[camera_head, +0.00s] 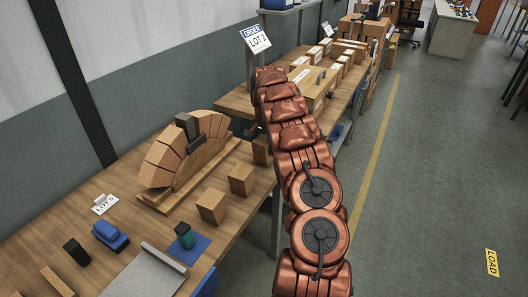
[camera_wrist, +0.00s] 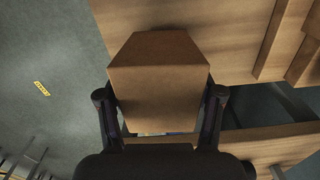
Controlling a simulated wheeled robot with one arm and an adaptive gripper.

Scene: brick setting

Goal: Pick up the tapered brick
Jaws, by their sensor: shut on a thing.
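The tapered brick (camera_wrist: 158,85) is tan and wider at one end, and sits between the two dark fingers of my gripper (camera_wrist: 160,95) in the wrist view. The fingers press on its two sides. In the head view a brick (camera_head: 262,151) shows beside the dark end of my gripper (camera_head: 252,131), near the table's right edge; my arm hides part of this area. I cannot tell whether the held brick touches the table.
Two loose bricks (camera_head: 241,179) (camera_head: 211,206) stand on the wooden table (camera_head: 130,190). A brick arch (camera_head: 160,165) on a wooden base stands behind them. A blue object (camera_head: 110,235), a dark block (camera_head: 76,252) and a grey plate (camera_head: 150,275) lie nearer. Open floor (camera_head: 420,190) is right.

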